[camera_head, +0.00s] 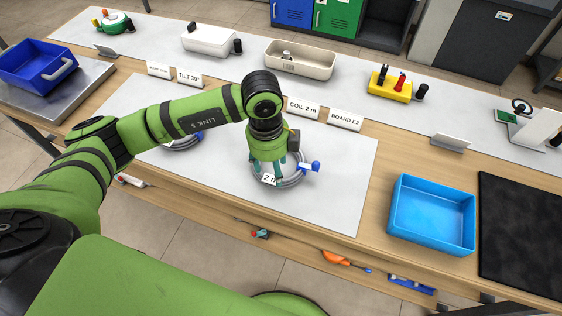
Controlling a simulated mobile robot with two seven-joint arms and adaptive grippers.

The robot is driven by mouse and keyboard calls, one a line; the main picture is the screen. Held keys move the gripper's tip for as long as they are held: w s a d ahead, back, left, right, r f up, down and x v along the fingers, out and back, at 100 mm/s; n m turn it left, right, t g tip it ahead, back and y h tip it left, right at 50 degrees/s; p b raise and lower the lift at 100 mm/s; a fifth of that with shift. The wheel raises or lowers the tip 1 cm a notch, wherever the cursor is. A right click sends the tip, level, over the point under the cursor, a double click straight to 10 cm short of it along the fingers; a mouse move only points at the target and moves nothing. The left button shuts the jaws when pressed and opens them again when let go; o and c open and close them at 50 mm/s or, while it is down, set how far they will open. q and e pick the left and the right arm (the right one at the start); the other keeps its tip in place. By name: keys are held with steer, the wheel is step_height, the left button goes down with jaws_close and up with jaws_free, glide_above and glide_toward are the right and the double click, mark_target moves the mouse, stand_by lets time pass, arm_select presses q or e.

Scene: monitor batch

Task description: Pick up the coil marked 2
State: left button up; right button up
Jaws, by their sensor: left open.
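A grey coil (291,181) with a white tag reading 2 and blue end pieces lies on the light mat in front of the label "COIL 2 m". My left gripper (267,172) points down over this coil, open, and covers part of it. I cannot tell whether the fingers touch it. A second grey coil (184,145) with a blue end lies on the mat to the left, partly hidden behind my left arm. My right gripper is not in view.
A light blue tray (431,237) stands right of the mat, beside a black pad (520,240). A dark blue bin (30,72) sits far left. Label cards, a beige tray (300,67) and a yellow tool holder (390,88) stand behind. The mat's right part is clear.

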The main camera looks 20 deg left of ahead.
mark_target(265, 178)
arm_select(q)
steer(key=shift+w+a+y, duration=0.2)
steer(key=shift+a+y, duration=0.2)
steer(key=shift+a, duration=0.35)
steer(key=shift+a+f, duration=0.1)
steer(key=shift+f, duration=0.25)
steer(key=f+p, duration=0.1)
steer(key=f, duration=0.2)
steer(key=f+p, duration=0.1)
steer(key=f, duration=0.1)
steer(key=shift+s+a+f+p, duration=0.15)
steer(key=shift+a+f+p, duration=0.05)
steer(key=shift+a+p, duration=0.15)
steer(key=shift+f, duration=0.4)
steer(key=shift+d, duration=0.1)
steer(key=shift+c, duration=0.4)
jaws_close()
